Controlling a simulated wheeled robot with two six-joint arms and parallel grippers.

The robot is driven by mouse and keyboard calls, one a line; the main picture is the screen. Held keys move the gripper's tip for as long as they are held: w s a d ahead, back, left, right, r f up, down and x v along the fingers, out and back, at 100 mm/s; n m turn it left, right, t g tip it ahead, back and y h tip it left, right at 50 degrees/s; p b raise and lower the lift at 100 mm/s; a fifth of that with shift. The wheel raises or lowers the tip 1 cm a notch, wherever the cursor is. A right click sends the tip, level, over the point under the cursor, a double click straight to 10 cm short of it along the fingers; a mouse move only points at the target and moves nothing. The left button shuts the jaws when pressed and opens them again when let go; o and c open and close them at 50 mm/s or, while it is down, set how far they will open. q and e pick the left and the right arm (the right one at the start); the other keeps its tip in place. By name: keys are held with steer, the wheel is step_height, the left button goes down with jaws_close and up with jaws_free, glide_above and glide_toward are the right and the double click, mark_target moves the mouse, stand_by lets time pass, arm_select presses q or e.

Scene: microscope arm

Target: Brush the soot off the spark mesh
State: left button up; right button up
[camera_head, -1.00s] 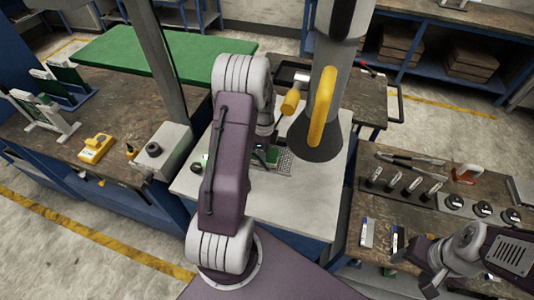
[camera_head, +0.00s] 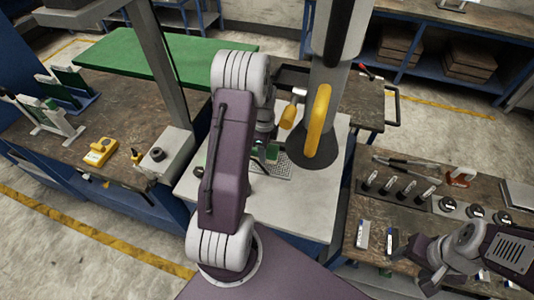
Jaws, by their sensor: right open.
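A small grey grid-like plate (camera_head: 283,170), which may be the spark mesh, lies on the pale worktop (camera_head: 290,212) in the middle, with a small green piece (camera_head: 271,153) at its upper left. Soot on it is too small to make out. My left arm rises in front of this spot. Its gripper (camera_head: 262,145) is mostly hidden behind the arm near the plate's left side, and its jaws cannot be made out. My right gripper (camera_head: 413,264) is open and empty at the lower right, beside the front edge of the tool bench (camera_head: 350,205). No brush can be told for certain.
A grey extraction arm with a dark round hood (camera_head: 315,155) and a yellow handle (camera_head: 317,122) stands close right of the plate. A grey post and box (camera_head: 167,150) are at the left.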

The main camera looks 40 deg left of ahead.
arm_select(q)
steer(key=w+p, duration=0.1)
steer(key=w+a+p, duration=0.1)
steer(key=w+p, duration=0.1)
steer(key=w, duration=0.1)
steer(key=shift+a, duration=0.25)
step_height(320, 180, down, 4)
steer(key=b, duration=0.3)
steer(key=shift+s+r, duration=0.1)
steer(key=shift+f, duration=0.3)
steer(key=shift+r, duration=0.1)
steer(key=shift+f+b, duration=0.45)
steer(key=shift+b, duration=0.05)
steer(key=shift+d, duration=0.1)
